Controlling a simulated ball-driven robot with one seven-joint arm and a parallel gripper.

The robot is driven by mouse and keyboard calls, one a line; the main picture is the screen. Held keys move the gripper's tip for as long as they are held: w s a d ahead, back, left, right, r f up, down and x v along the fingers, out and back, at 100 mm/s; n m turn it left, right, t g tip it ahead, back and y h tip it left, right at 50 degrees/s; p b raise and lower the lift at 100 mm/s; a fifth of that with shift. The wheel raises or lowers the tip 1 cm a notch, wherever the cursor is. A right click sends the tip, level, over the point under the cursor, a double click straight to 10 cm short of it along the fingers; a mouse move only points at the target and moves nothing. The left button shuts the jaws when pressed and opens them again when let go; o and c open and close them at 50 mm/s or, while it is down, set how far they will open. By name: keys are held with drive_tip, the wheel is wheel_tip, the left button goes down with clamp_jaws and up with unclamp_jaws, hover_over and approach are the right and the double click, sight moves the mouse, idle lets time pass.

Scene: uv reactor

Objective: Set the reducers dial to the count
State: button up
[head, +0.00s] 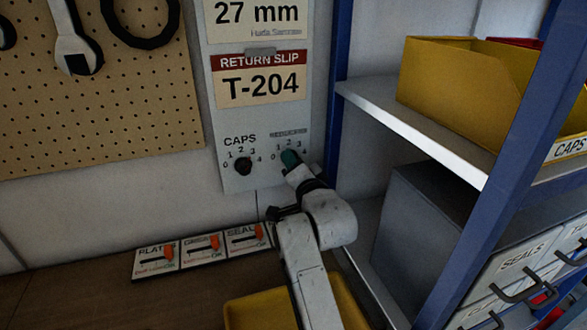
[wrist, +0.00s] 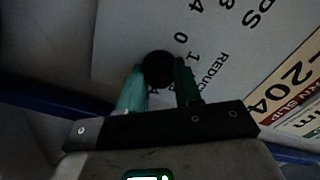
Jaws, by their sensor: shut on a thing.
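The reducers dial is a round black knob (wrist: 158,66) on a pale panel. In the wrist view, part of its label and some of its numbers show beside it. My gripper (wrist: 159,82) has its green fingers on either side of the knob, closed on it. In the head view, my gripper (head: 290,160) covers most of this dial, and the numbers 0 to 4 around it show in part. The pointer of the dial cannot be made out.
The caps dial (head: 243,166) sits just left on the same panel, below a return slip (head: 261,88) reading T-204. A blue-framed shelf (head: 410,130) with a yellow bin (head: 455,80) stands close on the right. Labelled cards with orange sliders (head: 203,250) lie below.

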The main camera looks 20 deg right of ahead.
idle(0.3)
drive_tip(key=shift+f, duration=0.1)
drive_tip(key=o, duration=1)
drive_tip(key=shift+o, duration=0.2)
drive_tip(key=s+b, duration=0.2)
drive_tip(key=s, duration=0.9)
drive_tip(key=shift+w, duration=0.1)
